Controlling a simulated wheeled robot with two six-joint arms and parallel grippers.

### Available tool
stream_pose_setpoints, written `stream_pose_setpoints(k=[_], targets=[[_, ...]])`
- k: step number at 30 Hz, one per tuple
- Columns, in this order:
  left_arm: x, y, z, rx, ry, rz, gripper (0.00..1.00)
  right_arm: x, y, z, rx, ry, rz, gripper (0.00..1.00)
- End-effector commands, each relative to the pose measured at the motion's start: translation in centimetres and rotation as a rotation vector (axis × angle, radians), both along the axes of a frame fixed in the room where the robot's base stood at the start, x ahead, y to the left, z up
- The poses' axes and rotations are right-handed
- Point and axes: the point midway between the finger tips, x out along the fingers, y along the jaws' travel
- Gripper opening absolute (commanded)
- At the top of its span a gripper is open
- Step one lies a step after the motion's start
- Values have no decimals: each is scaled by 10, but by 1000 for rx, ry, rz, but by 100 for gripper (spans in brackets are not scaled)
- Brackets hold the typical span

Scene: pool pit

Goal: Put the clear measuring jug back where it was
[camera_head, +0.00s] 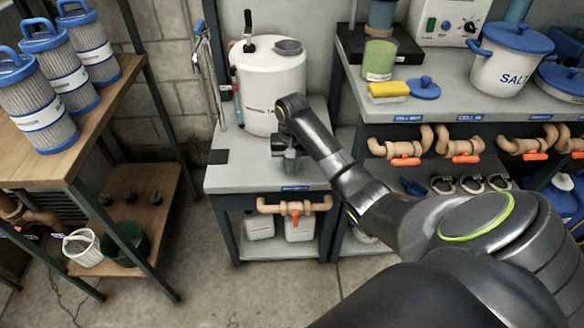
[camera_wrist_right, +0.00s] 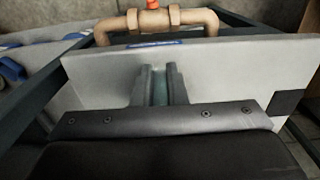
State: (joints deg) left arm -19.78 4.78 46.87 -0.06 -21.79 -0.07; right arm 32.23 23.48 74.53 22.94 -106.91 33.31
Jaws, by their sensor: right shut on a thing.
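My right gripper (camera_head: 284,152) is over the front part of the grey bench with the white drum. It is shut on a small, see-through, greenish-grey thing, which looks like the clear measuring jug (camera_head: 291,163). The gripper hides most of the jug in the head view. In the right wrist view a pale green strip of the jug (camera_wrist_right: 159,88) shows between the two fingers (camera_wrist_right: 160,86). I cannot tell whether the jug touches the bench top. My left gripper is not in view.
The white drum (camera_head: 268,88) stands behind the gripper on the bench (camera_head: 240,177). A dark square (camera_head: 218,157) lies at the bench's left edge. A pipe with an orange valve (camera_head: 295,208) runs below the front edge. A shelf with blue-topped filters (camera_head: 48,108) stands left.

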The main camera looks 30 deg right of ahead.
Motion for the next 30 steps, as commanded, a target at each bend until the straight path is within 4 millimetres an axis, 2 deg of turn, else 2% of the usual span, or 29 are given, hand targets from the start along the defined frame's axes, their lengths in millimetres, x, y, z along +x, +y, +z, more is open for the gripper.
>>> stream_pose_setpoints(k=[2,13,14,18,27,30], targets=[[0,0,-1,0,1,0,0,0,0,-6,1,1,0,0],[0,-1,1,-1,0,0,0,0,0,-8,0,0,0,0],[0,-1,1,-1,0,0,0,0,0,-9,0,0,0,15],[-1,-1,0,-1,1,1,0,0,0,-9,0,0,0,33],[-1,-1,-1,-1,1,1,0,0,0,-8,-1,-1,0,34],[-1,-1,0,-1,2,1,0,0,0,-1,-1,-1,0,34]])
